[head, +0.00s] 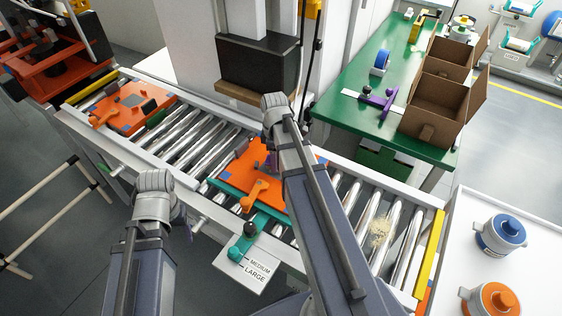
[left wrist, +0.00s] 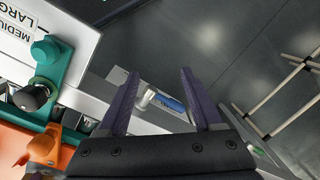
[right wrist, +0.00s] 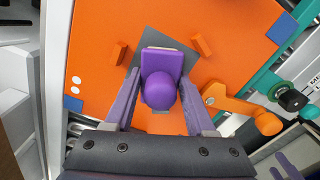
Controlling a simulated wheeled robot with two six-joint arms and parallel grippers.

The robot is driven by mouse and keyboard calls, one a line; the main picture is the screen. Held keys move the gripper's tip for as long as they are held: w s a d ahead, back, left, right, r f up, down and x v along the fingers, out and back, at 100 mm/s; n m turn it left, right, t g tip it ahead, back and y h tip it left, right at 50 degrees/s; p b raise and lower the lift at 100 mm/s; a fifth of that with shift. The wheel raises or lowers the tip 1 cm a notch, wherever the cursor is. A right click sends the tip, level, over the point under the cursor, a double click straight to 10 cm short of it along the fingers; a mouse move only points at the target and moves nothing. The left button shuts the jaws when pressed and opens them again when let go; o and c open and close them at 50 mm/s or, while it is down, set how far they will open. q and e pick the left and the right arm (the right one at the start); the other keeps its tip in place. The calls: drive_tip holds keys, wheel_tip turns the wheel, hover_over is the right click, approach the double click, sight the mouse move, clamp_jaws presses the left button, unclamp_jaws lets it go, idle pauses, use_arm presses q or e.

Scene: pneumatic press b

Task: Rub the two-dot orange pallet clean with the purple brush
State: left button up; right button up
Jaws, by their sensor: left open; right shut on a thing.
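The two-dot orange pallet (head: 254,160) lies on the roller conveyor under my right arm. In the right wrist view its orange top (right wrist: 100,40) shows a dark grey square, small orange blocks, an orange lever and two white dots near the left edge. My right gripper (right wrist: 160,82) is shut on the purple brush (right wrist: 160,92), whose round knob is between the fingers. The brush is over the grey square; I cannot tell whether it touches. My right arm mostly hides the brush in the head view. My left gripper (left wrist: 158,78) is open and empty, left of the pallet.
Another orange pallet (head: 130,108) lies further left on the conveyor. A teal clamp (head: 245,240) and a MEDIUM/LARGE label plate stand at the front. Tan crumbs (head: 380,230) lie on the right rollers. A green table (head: 340,120) with cardboard boxes stands behind.

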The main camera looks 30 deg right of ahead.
sight(265, 154)
drive_tip(key=shift+w+a, duration=0.15)
drive_tip(key=shift+w, duration=0.1)
drive_tip(key=shift+w+a+f, duration=0.1)
drive_tip(key=shift+w+a, duration=0.2)
drive_tip(key=shift+w, duration=0.2)
drive_tip(key=shift+w+a+f, duration=0.1)
drive_tip(key=shift+w+a, duration=0.15)
drive_tip(key=shift+w, duration=0.25)
drive_tip(key=shift+w+a, duration=0.25)
drive_tip(key=shift+w, duration=0.15)
clamp_jaws()
drive_tip(key=shift+a+r, duration=0.1)
drive_tip(key=shift+w, duration=0.15)
wheel_tip(265, 154, up, 4)
drive_tip(key=p, duration=0.3)
drive_tip(key=shift+a+f, duration=0.1)
drive_tip(key=shift+f, duration=0.1)
wheel_tip(265, 154, up, 2)
drive_tip(key=p, duration=0.2)
drive_tip(key=shift+r+p, duration=0.2)
drive_tip(key=shift+p, duration=0.2)
